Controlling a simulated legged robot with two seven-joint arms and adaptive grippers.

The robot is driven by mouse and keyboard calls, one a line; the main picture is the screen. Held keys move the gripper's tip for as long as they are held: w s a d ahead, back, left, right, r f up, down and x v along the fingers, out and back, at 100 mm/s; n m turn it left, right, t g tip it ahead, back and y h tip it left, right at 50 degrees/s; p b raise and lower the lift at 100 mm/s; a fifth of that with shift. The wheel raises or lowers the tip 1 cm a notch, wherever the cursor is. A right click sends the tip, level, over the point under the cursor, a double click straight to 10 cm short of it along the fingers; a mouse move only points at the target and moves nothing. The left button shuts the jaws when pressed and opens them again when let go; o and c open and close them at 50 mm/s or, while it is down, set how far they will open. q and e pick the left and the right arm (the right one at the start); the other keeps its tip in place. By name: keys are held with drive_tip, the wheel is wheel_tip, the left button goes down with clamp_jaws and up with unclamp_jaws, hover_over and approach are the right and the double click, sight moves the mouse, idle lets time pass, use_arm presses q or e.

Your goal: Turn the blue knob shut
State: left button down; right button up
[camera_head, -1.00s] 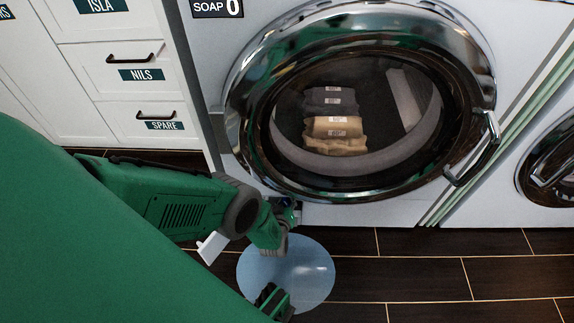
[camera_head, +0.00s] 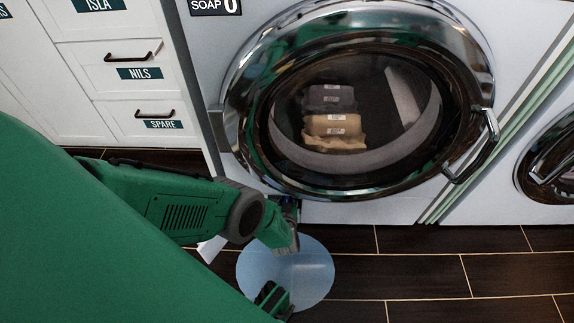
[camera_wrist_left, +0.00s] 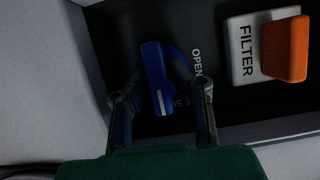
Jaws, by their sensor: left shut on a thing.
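The blue knob (camera_wrist_left: 155,75) sits in a dark recess in the left wrist view. A white line on its handle runs nearly up and down in that picture. My left gripper (camera_wrist_left: 162,97) is shut on the knob, with a finger on each side of its handle. The word OPEN is readable beside the knob; an S shows lower down, the rest of that word hidden by a finger. In the head view my left gripper (camera_head: 285,225) is low at the washer's front, and the knob is mostly hidden.
An orange handle (camera_wrist_left: 286,48) on a white FILTER plate (camera_wrist_left: 244,50) is right of the knob. A pale blue puddle (camera_head: 310,270) lies on the dark floor below. The washer's round door (camera_head: 250,60) is closed above. White drawers (camera_head: 75,70) stand left.

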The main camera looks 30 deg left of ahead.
use_arm(q)
drive_tip(key=shift+s+f, duration=0.15)
drive_tip(key=c, duration=1.5)
unclamp_jaws()
drive_tip(key=shift+c, duration=0.2)
drive_tip(key=shift+d, duration=0.1)
drive_tip(key=v, duration=1.1)
drive_tip(key=shift+s+r, duration=0.25)
drive_tip(key=shift+s, duration=0.05)
drive_tip(key=shift+d, duration=0.15)
